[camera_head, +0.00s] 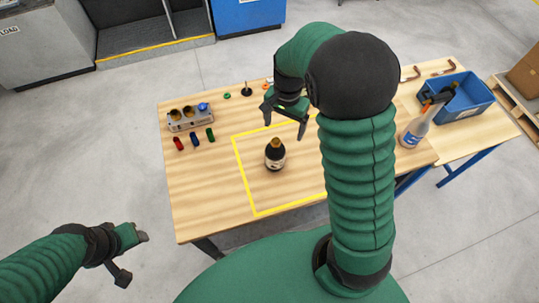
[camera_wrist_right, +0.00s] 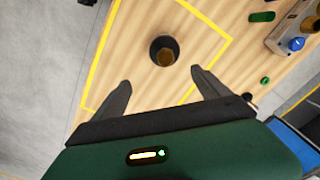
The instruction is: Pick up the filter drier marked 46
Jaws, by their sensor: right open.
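A dark canister with a pale label and a brownish top (camera_head: 275,153), the likely filter drier, stands upright inside the yellow square on the wooden table. Its marking is too small to read. The right wrist view shows it from above as a dark round shape with a brown centre (camera_wrist_right: 164,51), ahead of the fingers and between their lines. My right gripper (camera_head: 284,129) is open and empty, behind the canister in the head view and apart from it. Its two fingers show in the right wrist view (camera_wrist_right: 160,77). My left gripper (camera_head: 133,256) is off the table at lower left; its jaw opening is unclear.
A grey holder (camera_head: 190,117) with round parts and a blue knob stands at the table's left, with small red, blue and green cylinders (camera_head: 195,140) before it. A spray bottle (camera_head: 413,130) and blue bin (camera_head: 459,99) are at right. The yellow square (camera_head: 243,174) is otherwise largely clear.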

